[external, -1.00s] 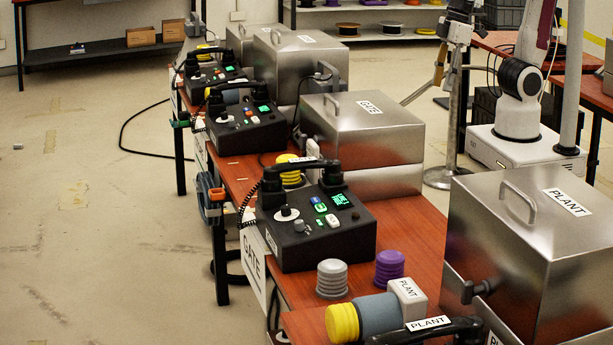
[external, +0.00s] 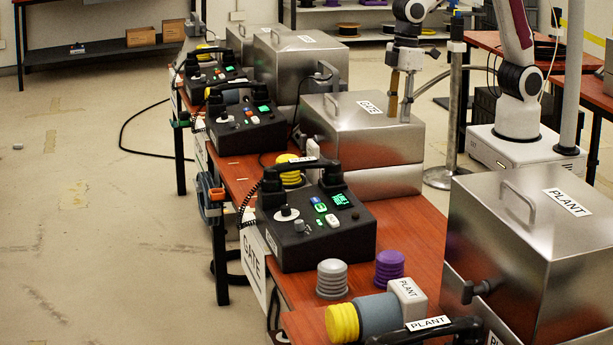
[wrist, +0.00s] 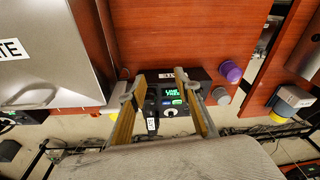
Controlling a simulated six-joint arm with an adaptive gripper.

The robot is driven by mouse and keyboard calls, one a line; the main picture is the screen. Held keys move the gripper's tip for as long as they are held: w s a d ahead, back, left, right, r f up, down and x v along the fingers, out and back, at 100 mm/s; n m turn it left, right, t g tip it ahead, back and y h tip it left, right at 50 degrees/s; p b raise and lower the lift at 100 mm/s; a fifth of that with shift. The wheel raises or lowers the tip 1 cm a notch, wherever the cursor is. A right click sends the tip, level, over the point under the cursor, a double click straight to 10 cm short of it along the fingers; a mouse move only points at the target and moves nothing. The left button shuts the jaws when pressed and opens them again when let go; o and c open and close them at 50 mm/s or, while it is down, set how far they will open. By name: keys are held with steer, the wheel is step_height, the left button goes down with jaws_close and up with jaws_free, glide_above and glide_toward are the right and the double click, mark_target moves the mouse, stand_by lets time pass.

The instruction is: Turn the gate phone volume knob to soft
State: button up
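The gate phone (external: 315,235) is a black sloped box with a green-lit screen and a handset along its back, on the red-brown table behind a GATE sign (external: 253,267). It also shows in the wrist view (wrist: 185,75), between my finger pads. A black knob on a white dial (external: 287,213) sits at its left front; a white round dial shows in the wrist view (wrist: 170,112). I cannot read its marks. My gripper (external: 398,116) is open and empty, pointing down near the steel GATE case, apart from the phone. It also shows in the wrist view (wrist: 159,77).
The steel GATE case (external: 360,135) stands behind the phone, and a PLANT case (external: 530,245) is at the right. Grey (external: 332,279) and purple (external: 390,266) ribbed plugs stand in front of the phone. More phones line the table beyond.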

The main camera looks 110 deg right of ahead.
steer(key=shift+n+t+y, duration=0.3)
steer(key=shift+n+y, duration=0.2)
steer(key=shift+n, duration=0.4)
steer(key=w+a+f, duration=0.3)
steer(key=w+f, duration=0.2)
steer(key=w, duration=0.1)
steer(key=w+a+f, duration=0.4)
steer(key=w+f, duration=0.1)
steer(key=w, duration=0.2)
steer(key=w+a+f, duration=0.3)
steer(key=w+f, duration=0.2)
steer(key=w, duration=0.2)
steer(key=shift+a+f, duration=0.15)
steer(key=shift+f, duration=0.1)
steer(key=w, duration=0.2)
steer(key=w+a, duration=0.1)
steer(key=shift+w+a+f+t, duration=0.2)
steer(key=shift+w+t, duration=0.1)
steer(key=shift+w, duration=0.05)
steer(key=t, duration=0.1)
glide_toward(299, 221)
steer(key=f, duration=0.1)
steer(key=shift+d+n+t+y, duration=0.1)
steer(key=shift+n+t+y, duration=0.2)
steer(key=shift+n, duration=0.3)
steer(key=shift+f, duration=0.15)
steer(key=shift+x, duration=3.8)
